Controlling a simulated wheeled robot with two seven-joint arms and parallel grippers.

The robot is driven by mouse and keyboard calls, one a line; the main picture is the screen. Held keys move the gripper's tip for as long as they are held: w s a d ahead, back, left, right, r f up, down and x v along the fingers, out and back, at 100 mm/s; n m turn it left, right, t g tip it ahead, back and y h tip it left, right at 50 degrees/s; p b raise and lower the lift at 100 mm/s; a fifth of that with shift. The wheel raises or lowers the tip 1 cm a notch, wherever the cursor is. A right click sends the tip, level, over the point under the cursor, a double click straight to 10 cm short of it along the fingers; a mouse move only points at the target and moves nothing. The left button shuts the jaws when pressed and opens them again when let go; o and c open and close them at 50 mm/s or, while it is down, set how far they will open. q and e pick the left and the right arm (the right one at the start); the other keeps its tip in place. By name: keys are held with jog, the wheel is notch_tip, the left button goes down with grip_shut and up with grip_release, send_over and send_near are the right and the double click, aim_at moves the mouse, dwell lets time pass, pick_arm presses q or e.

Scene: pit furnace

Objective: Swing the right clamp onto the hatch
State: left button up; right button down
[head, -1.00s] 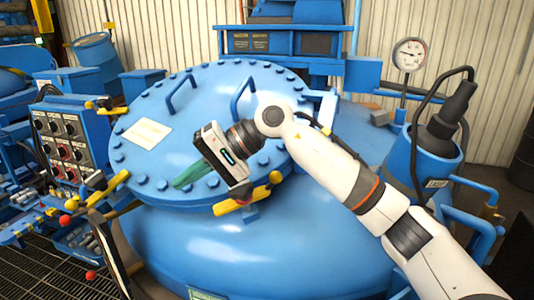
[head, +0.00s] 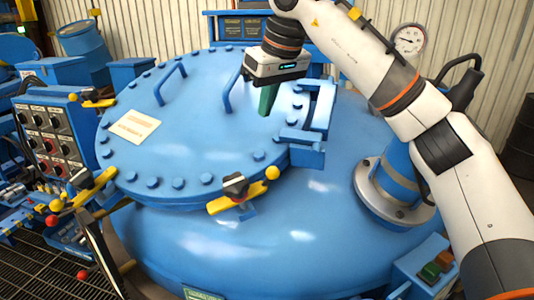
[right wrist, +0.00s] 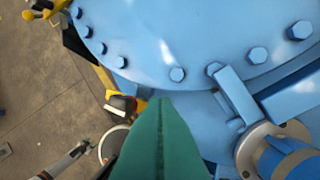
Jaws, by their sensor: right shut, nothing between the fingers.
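The blue round hatch (head: 205,110) lies closed on the vessel, with bolts around its rim and two handles on top. The right clamp (head: 244,191), a yellow bar with a dark knob, sits at the hatch's front rim and lies slantwise along the edge. I cannot tell how far it reaches over the rim. My right gripper (head: 267,101) is shut and empty, its green fingers pointing down over the right part of the hatch, behind and apart from the clamp. The shut fingers also show in the right wrist view (right wrist: 160,135). My left gripper is not in view.
Another yellow clamp (head: 94,188) is at the hatch's left edge. A blue hinge bracket (head: 318,125) stands at the hatch's right. A control panel (head: 50,135) is on the left, a button box (head: 434,268) at lower right. The vessel's front is clear.

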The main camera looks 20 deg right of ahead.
notch_tip(320, 180, down, 11)
jog(key=p, duration=0.4)
jog(key=shift+s, duration=0.15)
dwell(0.4)
